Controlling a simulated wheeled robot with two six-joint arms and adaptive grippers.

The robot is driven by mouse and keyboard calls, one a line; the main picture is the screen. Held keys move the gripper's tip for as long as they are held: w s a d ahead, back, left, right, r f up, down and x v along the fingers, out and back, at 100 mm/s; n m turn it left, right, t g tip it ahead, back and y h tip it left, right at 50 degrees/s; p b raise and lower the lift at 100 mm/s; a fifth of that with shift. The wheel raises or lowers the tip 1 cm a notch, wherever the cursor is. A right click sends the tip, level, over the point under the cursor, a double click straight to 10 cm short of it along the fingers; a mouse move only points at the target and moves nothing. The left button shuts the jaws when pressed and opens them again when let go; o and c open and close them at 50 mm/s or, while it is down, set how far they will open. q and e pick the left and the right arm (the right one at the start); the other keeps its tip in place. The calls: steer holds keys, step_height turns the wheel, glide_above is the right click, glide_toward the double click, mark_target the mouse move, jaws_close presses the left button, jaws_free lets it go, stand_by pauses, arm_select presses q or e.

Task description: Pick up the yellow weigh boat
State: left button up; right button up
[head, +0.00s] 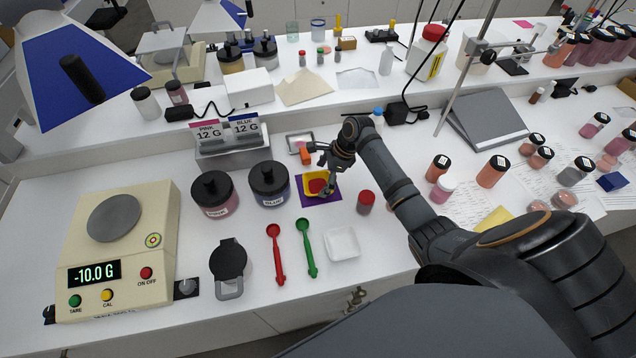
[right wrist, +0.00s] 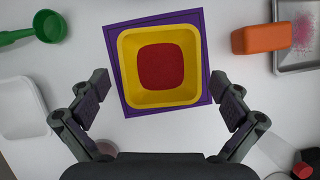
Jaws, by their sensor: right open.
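The yellow weigh boat (head: 308,184) sits on a purple square mat (head: 306,201) near the middle of the bench, with red contents in it. In the right wrist view the boat (right wrist: 131,75) lies upright, slightly turned, with the mat (right wrist: 111,50) showing around its edges. My right gripper (head: 326,187) is over the boat, partly covering it in the head view. In the right wrist view the gripper (right wrist: 160,92) is open and empty, with one finger on each side of the boat's near part, apart from its walls. My left gripper is not in view.
An orange block (head: 305,156) stands behind the boat. A red-capped jar (head: 365,203) is close on the right. A white weigh boat (head: 342,243), a green scoop (head: 307,247) and a red scoop (head: 276,252) lie in front. The blue jar (head: 270,185) stands left.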

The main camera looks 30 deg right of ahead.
steer(key=shift+w+a+f, duration=0.2)
steer(key=shift+a+f, duration=0.1)
steer(key=shift+f, duration=0.35)
steer(key=c, duration=0.8)
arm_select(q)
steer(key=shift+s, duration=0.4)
arm_select(e)
steer(key=shift+r, duration=0.1)
steer(key=shift+r, duration=0.2)
step_height(320, 180, up, 2)
steer(key=shift+r+b, duration=0.15)
steer(key=shift+b, duration=0.6)
arm_select(q)
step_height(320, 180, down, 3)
steer(key=shift+b, duration=0.8)
arm_select(e)
steer(key=s+d+r, duration=0.2)
steer(key=d+r, duration=0.1)
steer(key=s+d+r, duration=0.3)
steer(key=d, duration=0.1)
steer(key=s+d+r, duration=0.3)
steer(key=d+r, duration=0.1)
steer(key=shift+d+r, duration=0.1)
steer(key=shift+d, duration=0.15)
